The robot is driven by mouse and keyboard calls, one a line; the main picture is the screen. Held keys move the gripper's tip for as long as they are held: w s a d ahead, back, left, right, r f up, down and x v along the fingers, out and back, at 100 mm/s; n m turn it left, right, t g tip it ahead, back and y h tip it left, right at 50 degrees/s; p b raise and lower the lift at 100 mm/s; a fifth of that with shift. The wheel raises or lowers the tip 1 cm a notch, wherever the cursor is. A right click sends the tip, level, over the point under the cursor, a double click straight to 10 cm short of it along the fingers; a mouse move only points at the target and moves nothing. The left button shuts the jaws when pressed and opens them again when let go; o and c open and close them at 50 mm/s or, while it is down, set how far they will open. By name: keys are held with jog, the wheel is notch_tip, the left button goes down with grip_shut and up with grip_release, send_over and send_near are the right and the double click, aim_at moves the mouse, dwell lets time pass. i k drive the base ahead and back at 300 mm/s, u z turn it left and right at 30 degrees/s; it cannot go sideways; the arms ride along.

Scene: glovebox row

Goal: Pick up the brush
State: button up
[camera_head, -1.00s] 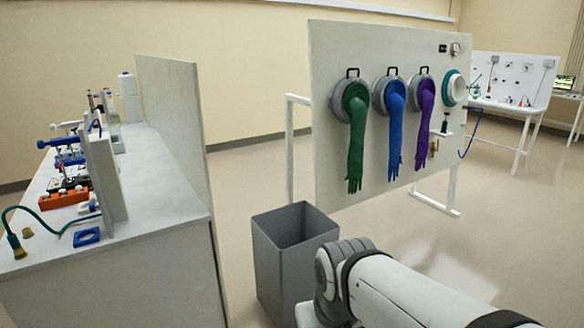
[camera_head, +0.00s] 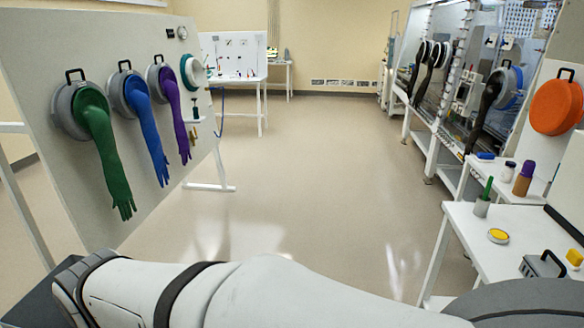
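I cannot make out a brush for certain. A green upright stick (camera_head: 488,187) stands in a small grey cup (camera_head: 481,207) on the white table at the right; whether it is a brush handle I cannot tell. A small dark green item (camera_head: 195,108) sits by a little shelf on the glove panel, too small to identify. My white arm crosses the bottom of the view, and my gripper is out of the picture.
A glove panel (camera_head: 40,90) with green, blue and purple gloves stands at the left. The white table (camera_head: 470,240) at the right bears a yellow-topped dish (camera_head: 498,236) and a grey case (camera_head: 543,266). Gloveboxes (camera_head: 430,110) line the right. Floor between is clear.

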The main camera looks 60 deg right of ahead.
aim_at(487, 191)
jog(key=z, duration=2.75)
jog(key=i, duration=2.65)
jog(key=z, duration=2.45)
